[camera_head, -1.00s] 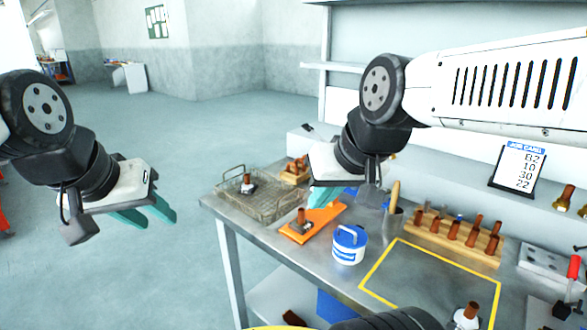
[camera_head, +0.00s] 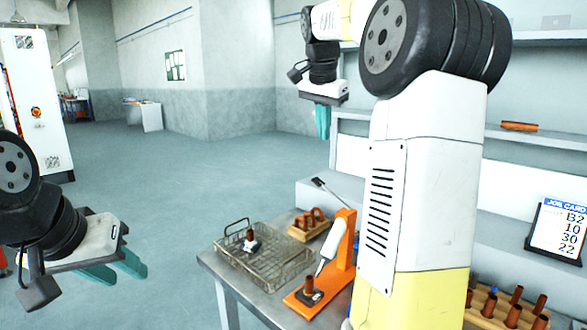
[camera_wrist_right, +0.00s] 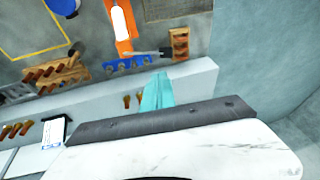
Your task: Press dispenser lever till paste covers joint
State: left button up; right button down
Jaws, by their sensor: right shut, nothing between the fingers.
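The dispenser (camera_head: 346,240) is an orange stand with a white tube, standing upright on the bench in the head view. Its dark lever (camera_head: 328,190) slants up to the left from the top. A copper-coloured joint (camera_head: 309,286) stands on the orange base below the tube's tip; I cannot tell whether paste is on it. The dispenser also shows at the top of the right wrist view (camera_wrist_right: 122,24). My right gripper (camera_head: 322,122) is shut and empty, raised well above the lever and apart from it. My left gripper (camera_head: 118,270) is open and empty, left of the bench.
A wire basket (camera_head: 285,274) holding a part stands left of the dispenser. A wooden rack (camera_head: 308,226) stands behind it. My right arm hides much of the bench's right side. A job card (camera_head: 560,232) stands at the right. The floor at left is clear.

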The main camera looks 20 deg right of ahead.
jog(key=shift+w+d+r, duration=0.1)
jog(key=shift+w+d, duration=0.05)
jog(key=shift+w, duration=0.45)
send_near(319, 180)
jog(key=x, duration=0.5)
jog(key=shift+s+d, duration=0.15)
jog(key=shift+d, duration=0.1)
jog(key=shift+w+a+f, duration=0.15)
jog(key=shift+w+f, duration=0.1)
jog(key=shift+f, duration=0.3)
